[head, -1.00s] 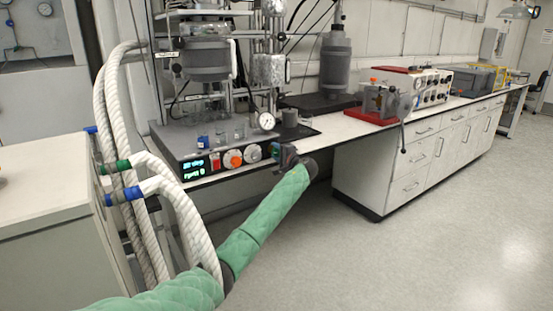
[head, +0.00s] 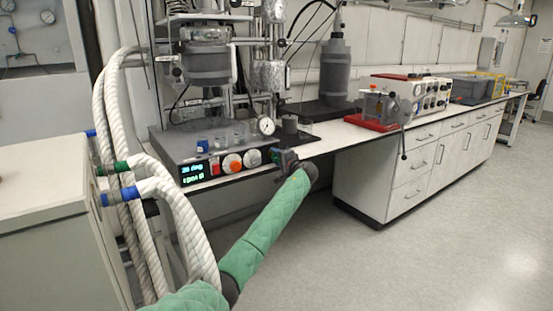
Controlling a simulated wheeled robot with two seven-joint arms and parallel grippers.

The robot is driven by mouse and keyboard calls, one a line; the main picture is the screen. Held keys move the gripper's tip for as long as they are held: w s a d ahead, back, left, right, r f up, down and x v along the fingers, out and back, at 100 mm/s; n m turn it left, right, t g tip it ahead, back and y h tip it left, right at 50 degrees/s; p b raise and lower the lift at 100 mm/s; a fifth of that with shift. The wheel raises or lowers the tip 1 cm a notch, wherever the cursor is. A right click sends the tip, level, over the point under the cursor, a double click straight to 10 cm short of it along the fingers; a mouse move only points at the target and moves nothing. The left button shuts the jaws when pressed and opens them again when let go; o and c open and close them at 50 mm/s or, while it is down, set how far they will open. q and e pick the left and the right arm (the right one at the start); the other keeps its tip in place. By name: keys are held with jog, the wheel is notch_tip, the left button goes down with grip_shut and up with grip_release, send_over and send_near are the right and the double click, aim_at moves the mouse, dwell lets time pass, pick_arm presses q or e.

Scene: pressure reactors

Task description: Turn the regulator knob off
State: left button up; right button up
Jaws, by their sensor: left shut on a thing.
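The grey reactor base (head: 180,147) stands on the bench at left centre. Its front panel has a green-lit display (head: 194,173), a red switch (head: 214,166), an orange knob (head: 232,163) and a pale round knob (head: 253,158). My left gripper (head: 276,157) is at the panel's right end, just right of the pale knob. It is shut on a small part there, seemingly the regulator knob, which the gripper hides. Its green-sleeved arm reaches up from the bottom left. My right gripper is not in view.
Thick white hoses (head: 188,222) rise at left beside a pale cabinet (head: 40,185). Glass beakers (head: 220,142) and a pressure gauge (head: 266,126) are above the panel. A red-based device (head: 373,122) stands farther right on the bench. The floor (head: 440,250) at right is clear.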

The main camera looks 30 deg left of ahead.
pick_arm(q)
jog(key=o, duration=1)
jog(key=shift+f, duration=0.1)
jog(key=shift+c, duration=0.2)
jog(key=v, duration=0.7)
jog(key=shift+d, duration=0.4)
jog(key=shift+s, duration=0.15)
